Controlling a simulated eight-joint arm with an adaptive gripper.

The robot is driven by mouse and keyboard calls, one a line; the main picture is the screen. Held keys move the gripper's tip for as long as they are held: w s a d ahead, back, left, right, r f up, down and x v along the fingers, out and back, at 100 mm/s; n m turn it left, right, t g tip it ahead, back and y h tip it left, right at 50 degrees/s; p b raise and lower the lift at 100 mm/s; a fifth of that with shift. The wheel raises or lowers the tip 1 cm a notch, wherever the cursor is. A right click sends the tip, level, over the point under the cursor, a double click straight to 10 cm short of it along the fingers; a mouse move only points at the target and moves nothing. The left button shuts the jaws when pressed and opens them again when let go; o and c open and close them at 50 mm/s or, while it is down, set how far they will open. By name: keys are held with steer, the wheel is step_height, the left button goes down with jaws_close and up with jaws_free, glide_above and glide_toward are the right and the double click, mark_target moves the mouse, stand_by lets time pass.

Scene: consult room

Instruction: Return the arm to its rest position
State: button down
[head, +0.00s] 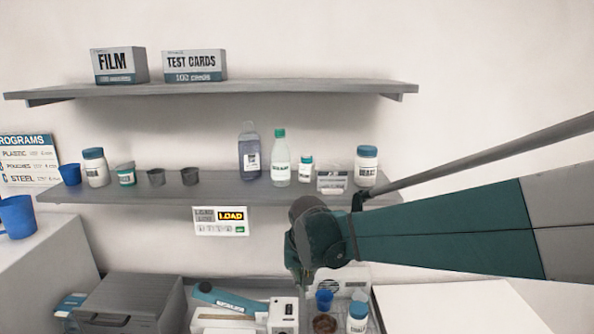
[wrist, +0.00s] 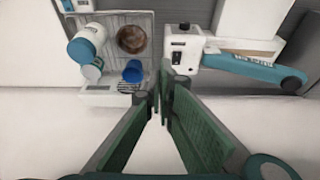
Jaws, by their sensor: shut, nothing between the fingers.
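My gripper shows in the wrist view (wrist: 161,92) with its two green-padded fingers closed together at the tips and nothing between them. In the head view my arm reaches in from the right, and its teal and grey end hangs in front of the lower shelf's right part. The fingers are mostly hidden there. In the wrist view the tips lie over the gap between a wire tray (wrist: 146,22) and a white and teal device (wrist: 250,68). I cannot tell how high above the surface they are.
The lower shelf (head: 110,192) holds bottles, jars and cups; the upper shelf (head: 270,88) holds two boxes. Below are a grey box (head: 130,300), the device (head: 240,303), a blue cup (head: 324,299) and a white jar (head: 357,316). A blank white surface (head: 450,308) lies at lower right.

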steer(key=s+d+r+t+b, duration=0.1)
steer(key=s+d+r+b, duration=0.2)
steer(key=s+d, duration=0.9)
steer(key=s+d+f+t+b, duration=0.1)
steer(key=s+d+f+b, duration=0.1)
steer(key=s+d, duration=0.2)
steer(key=s+d+f+t+b, duration=0.1)
steer(key=s+d+f+b, duration=0.1)
steer(key=s, duration=0.8)
steer(key=shift+d+f+t, duration=0.3)
steer(key=shift+d+f, duration=0.5)
steer(key=shift+d, duration=0.2)
steer(key=shift+s, duration=0.1)
